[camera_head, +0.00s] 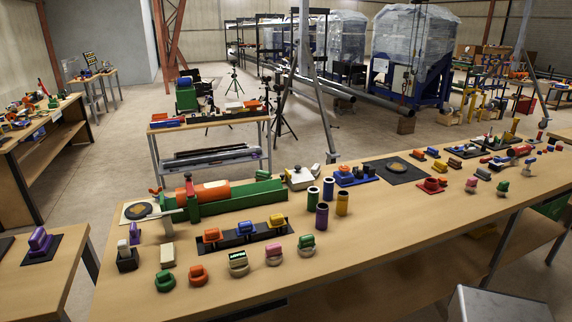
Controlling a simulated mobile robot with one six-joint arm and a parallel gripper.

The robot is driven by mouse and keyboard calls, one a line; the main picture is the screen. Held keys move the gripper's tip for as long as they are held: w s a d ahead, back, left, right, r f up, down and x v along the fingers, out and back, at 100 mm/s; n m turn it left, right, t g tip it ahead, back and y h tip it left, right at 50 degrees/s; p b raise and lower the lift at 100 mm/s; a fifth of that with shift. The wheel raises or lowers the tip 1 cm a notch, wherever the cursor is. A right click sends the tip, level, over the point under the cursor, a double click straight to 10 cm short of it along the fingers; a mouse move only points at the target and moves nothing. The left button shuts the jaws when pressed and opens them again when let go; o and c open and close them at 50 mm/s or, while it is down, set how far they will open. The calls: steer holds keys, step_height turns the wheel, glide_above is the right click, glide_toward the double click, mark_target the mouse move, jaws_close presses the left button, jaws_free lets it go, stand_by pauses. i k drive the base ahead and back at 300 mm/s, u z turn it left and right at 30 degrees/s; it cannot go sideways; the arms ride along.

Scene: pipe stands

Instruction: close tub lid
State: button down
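My gripper is not in view. No tub with a lid can be clearly made out. A small pale box-like thing (300,178) with a dark knob on top stands near the back edge of the long wooden bench (400,238). I cannot tell whether it is a tub or how its top sits. A green bin-like thing (552,207) shows partly under the bench at the right edge, its top mostly hidden.
Several coloured cylinders (322,215) stand mid-bench. An orange pipe in a green holder (235,200) lies at the left. Small coloured blocks line the front edge. A grey surface (497,305) fills the lower right corner. Bare wood shows along the middle front.

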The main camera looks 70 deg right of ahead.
mark_target(299, 175)
steer(key=u, duration=0.25)
steer(key=k, duration=1.75)
steer(key=z, duration=1)
steer(key=i, duration=0.6)
steer(key=z, duration=0.05)
